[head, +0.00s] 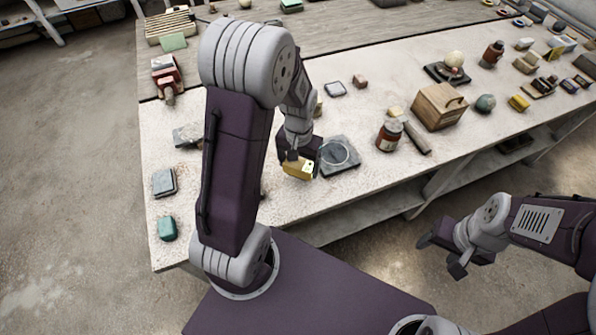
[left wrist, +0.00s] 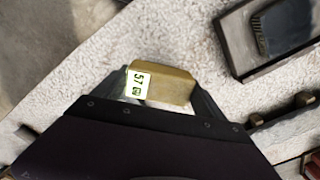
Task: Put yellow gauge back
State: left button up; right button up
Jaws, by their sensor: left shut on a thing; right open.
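The yellow gauge (head: 298,168) is a small brass-yellow block with a white label. In the left wrist view the gauge (left wrist: 172,86) sits between both fingertips, its label reading what looks like 57. My left gripper (head: 299,163) is shut on it, over the near part of the table, just left of a grey square plate with a ring mark (head: 338,168). I cannot tell whether the gauge touches the table. My right gripper (head: 442,257) is open and empty, off the table's front edge at lower right.
A brown jar (head: 389,136) and a wooden box (head: 437,106) stand to the right. A teal block (head: 167,229) and a grey case (head: 164,182) lie at left. In the left wrist view a dark tray (left wrist: 232,50) is at upper right. My left arm hides part of the table.

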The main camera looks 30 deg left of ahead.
aim_at(298, 172)
pick_arm(q)
jog(key=shift+a+f, duration=0.15)
jog(key=shift+a, duration=0.15)
notch_tip(298, 172, down, 4)
jog(key=shift+d+r, duration=0.1)
jog(key=shift+d, duration=0.05)
jog(key=shift+w, duration=0.1)
jog(key=shift+f, duration=0.2)
jog(key=o, duration=1.1)
jog(key=shift+r, duration=0.3)
notch_tip(298, 172, up, 12)
jog(key=shift+f+p, duration=0.15)
jog(key=shift+p, duration=0.45)
jog(key=shift+m+t, duration=0.4)
jog(key=shift+t, duration=0.2)
jog(key=s+d, duration=0.1)
jog(key=s, duration=0.1)
jog(key=s+d+f, duration=0.1)
jog(key=s+d, duration=0.1)
jog(key=s, duration=0.1)
jog(key=s+d+f, duration=0.1)
jog(key=s, duration=0.2)
jog(key=shift+s+d+f, duration=0.15)
jog(key=shift+d+f, duration=0.05)
jog(key=shift+d, duration=0.2)
